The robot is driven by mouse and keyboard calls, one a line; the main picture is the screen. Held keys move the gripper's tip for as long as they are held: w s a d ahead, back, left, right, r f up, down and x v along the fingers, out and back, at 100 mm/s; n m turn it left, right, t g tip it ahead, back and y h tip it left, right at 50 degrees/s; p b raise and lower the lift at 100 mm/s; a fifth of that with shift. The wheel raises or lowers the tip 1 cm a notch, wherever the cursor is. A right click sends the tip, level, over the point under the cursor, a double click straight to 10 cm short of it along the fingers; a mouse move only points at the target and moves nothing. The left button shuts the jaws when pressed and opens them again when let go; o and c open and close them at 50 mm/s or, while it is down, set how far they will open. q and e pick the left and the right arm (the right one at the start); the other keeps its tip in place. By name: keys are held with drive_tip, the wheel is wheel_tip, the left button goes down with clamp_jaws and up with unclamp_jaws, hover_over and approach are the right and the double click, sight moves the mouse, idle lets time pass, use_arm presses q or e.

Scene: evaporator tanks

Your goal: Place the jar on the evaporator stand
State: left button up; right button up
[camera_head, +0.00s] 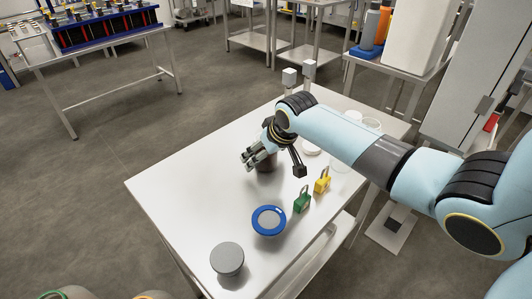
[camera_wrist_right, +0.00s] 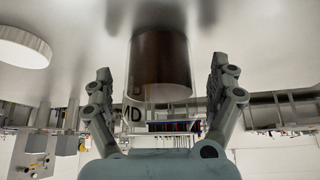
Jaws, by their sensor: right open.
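The jar (camera_wrist_right: 160,68) is clear with dark brown contents. In the right wrist view, which looks upside down, it stands on the table between the two fingers of my right gripper (camera_wrist_right: 165,95). The fingers are spread, with a visible gap on each side of the jar. In the head view the jar (camera_head: 266,164) is mostly hidden behind my right gripper (camera_head: 250,158). A blue ring with a grey centre (camera_head: 268,220) lies nearer on the table; I cannot tell whether it is the evaporator stand. My left gripper is not in view.
A grey round-topped object (camera_head: 227,258) stands at the table's near end. A green padlock (camera_head: 302,201) and a yellow padlock (camera_head: 322,181) stand right of the blue ring. The white table's left side (camera_head: 180,185) is clear.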

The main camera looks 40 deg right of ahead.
drive_tip(key=p+v, duration=0.1)
drive_tip(key=v, duration=1.1)
drive_tip(key=shift+r, duration=0.1)
